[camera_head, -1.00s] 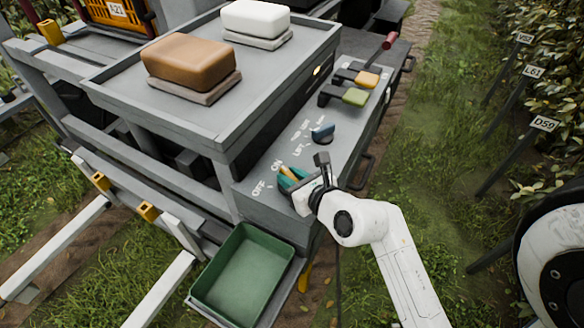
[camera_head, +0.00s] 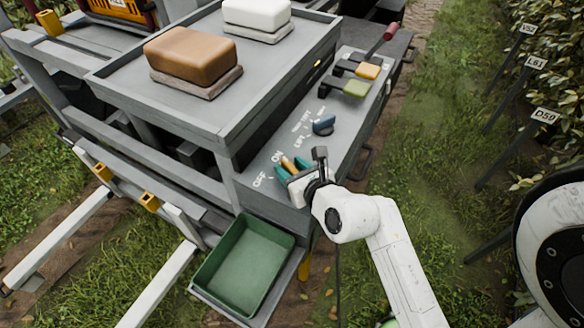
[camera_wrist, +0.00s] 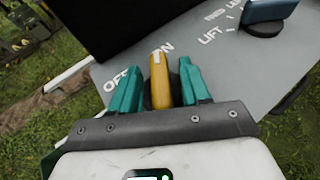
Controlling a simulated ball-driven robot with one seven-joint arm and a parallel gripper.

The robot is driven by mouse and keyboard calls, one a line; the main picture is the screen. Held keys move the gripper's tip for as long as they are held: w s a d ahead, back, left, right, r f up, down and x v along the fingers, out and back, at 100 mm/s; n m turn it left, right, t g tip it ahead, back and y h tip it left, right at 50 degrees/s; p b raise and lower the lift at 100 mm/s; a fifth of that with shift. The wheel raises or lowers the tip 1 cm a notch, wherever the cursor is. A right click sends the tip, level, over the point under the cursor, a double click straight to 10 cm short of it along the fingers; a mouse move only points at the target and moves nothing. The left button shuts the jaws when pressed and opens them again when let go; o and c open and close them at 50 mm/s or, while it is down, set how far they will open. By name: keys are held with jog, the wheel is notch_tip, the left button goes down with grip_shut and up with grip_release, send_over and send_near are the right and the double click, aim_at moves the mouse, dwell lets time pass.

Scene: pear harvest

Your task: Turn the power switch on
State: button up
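The power switch is a yellow-orange lever (camera_head: 289,164) on the grey control panel (camera_head: 345,112), beside the printed words OFF and ON. In the wrist view the lever (camera_wrist: 160,80) has its white-marked tip at the ON label, partly covering it; OFF lies to the left. My gripper (camera_head: 292,168) has teal fingers, one on each side of the lever. In the wrist view the gripper (camera_wrist: 160,88) shows narrow gaps beside the lever, so the fingers look open around it. The lever's base is partly hidden.
A green bin (camera_head: 243,268) is below the panel. A tray (camera_head: 190,128) with brown and white blocks stands to the left. Grass lies to the right.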

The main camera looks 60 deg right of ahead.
jog(key=b+v, duration=0.1)
jog(key=v, duration=0.9)
jog(key=shift+s+a+b, duration=0.2)
jog(key=shift+s+b, duration=0.15)
jog(key=shift+r, duration=0.1)
dwell(0.3)
